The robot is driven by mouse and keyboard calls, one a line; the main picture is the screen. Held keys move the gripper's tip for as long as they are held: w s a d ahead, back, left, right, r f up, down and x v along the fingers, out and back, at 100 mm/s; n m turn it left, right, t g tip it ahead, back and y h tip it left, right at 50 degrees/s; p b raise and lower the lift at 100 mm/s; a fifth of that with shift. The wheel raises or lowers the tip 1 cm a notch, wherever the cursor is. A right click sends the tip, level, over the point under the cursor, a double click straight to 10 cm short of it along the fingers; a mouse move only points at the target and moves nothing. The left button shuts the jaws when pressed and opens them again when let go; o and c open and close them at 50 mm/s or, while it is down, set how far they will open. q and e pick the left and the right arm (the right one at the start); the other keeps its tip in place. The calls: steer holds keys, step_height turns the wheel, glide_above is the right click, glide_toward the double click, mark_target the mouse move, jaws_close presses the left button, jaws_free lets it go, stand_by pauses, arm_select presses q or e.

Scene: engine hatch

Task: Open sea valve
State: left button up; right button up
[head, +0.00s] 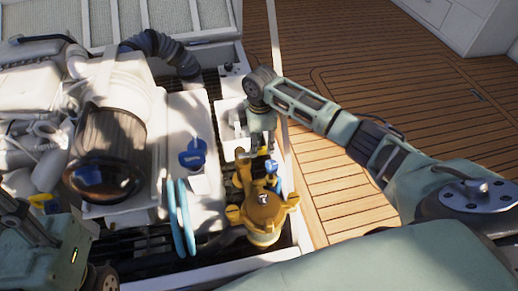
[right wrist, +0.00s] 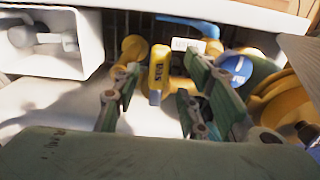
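In the right wrist view a yellow handle (right wrist: 158,74) with dark lettering stands in front of yellow pipe fittings (right wrist: 131,48). I take it for the sea valve's handle. My right gripper (right wrist: 164,88) is open, with one finger on either side of this handle; I see no clear contact. In the head view my right gripper (head: 262,128) points down into the hatch, behind the yellow-brown round housing (head: 264,212), and hides much of the valve area. Part of my left arm shows at the lower left, but its gripper fingers cannot be made out.
A blue lever (right wrist: 188,24) and a blue round part (right wrist: 236,70) are close to the handle. A white box (right wrist: 60,45) is at the left. In the head view, blue hoses (head: 181,217) and the engine (head: 112,140) lie left; the hatch edge (head: 288,170) is close right.

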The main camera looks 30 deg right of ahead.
mark_target(260, 149)
steer(key=shift+f+b, duration=0.5)
steer(key=shift+f, duration=1.1)
jaws_close()
